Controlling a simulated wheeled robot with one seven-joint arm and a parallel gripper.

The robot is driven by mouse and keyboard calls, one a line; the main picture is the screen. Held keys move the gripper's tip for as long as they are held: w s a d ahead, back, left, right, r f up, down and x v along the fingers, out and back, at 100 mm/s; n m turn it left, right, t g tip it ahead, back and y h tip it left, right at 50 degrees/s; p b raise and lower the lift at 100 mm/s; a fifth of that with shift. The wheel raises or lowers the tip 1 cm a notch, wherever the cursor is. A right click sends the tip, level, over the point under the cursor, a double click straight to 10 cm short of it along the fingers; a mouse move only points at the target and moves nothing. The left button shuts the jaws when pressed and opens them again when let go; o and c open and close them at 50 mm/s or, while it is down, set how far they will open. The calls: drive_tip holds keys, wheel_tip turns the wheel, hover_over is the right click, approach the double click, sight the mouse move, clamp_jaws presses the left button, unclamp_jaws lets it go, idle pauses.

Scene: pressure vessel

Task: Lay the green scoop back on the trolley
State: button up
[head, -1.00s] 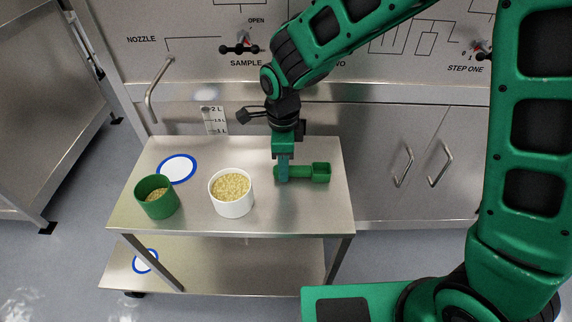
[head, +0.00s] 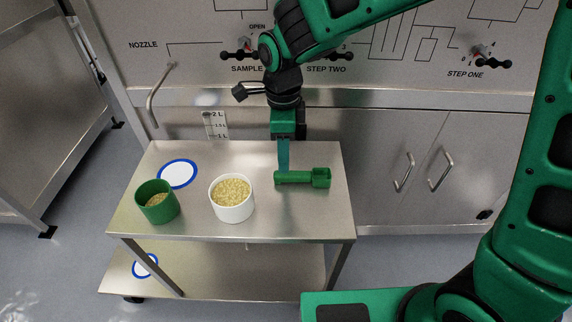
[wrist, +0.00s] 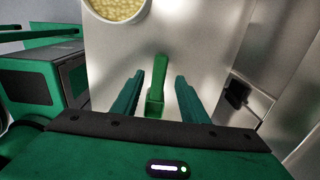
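The green scoop (head: 303,178) lies on the top of the steel trolley (head: 262,222), toward its right side. Its square cup points right and its handle points left. In the wrist view the scoop (wrist: 157,85) shows between and beyond two spread fingers, with clear gaps on both sides. My gripper (head: 283,170) is above the handle end, pointing down, and looks clear of the scoop. My gripper also shows in the wrist view (wrist: 157,93), open and empty.
A white tub of yellow grains (head: 232,214) stands left of the scoop. A green cup with grains (head: 157,206) and a blue-ringed white disc (head: 178,173) are further left. The steel vessel panel with door handles (head: 404,172) stands behind.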

drive_tip(key=shift+r, duration=2.6)
drive_tip(key=s+d+r+n, duration=0.2)
drive_tip(key=d+n, duration=0.1)
drive_tip(key=d, duration=1)
drive_tip(key=s+d+r+n, duration=0.1)
drive_tip(key=s+d+n, duration=0.1)
drive_tip(key=d, duration=1.1)
drive_tip(key=s+d+f+n, duration=0.1)
drive_tip(key=s+d+n, duration=0.6)
drive_tip(key=s+d, duration=0.7)
drive_tip(key=s, duration=0.3)
drive_tip(key=shift+s+f, duration=0.15)
drive_tip(key=shift+f, duration=0.2)
drive_tip(key=shift+d, duration=0.1)
